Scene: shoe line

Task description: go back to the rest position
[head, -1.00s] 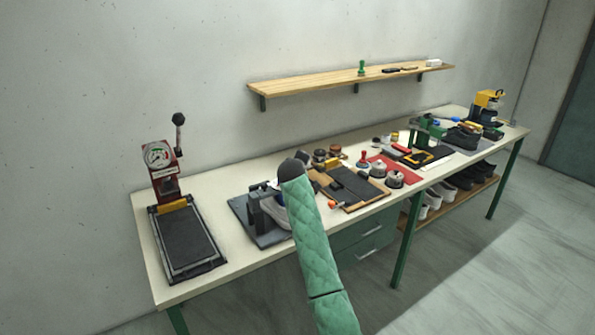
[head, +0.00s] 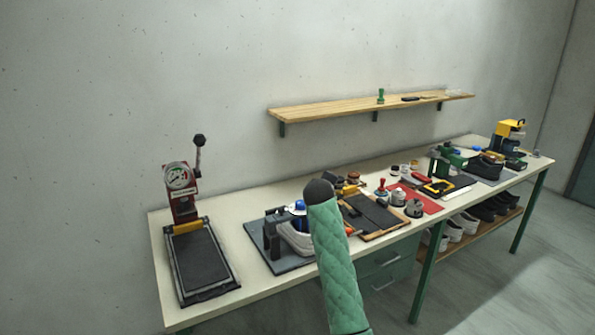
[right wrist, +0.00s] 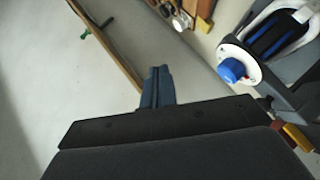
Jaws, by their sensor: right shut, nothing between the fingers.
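My right gripper (right wrist: 157,88) shows in the right wrist view, shut and empty, its fingers together above the dark gripper body. It is apart from everything around it. In the head view a green quilted arm of mine with a dark rounded end (head: 319,192) rises in front of the workbench (head: 285,291); the gripper's fingers do not show there. My left gripper is not in view.
A red press (head: 181,194) with a black plate stands at the bench's left end. A white shoe (head: 297,236) sits in a grey stand, also in the right wrist view (right wrist: 268,38). A wooden shelf (head: 350,108) hangs above. Tools crowd the bench's middle and right.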

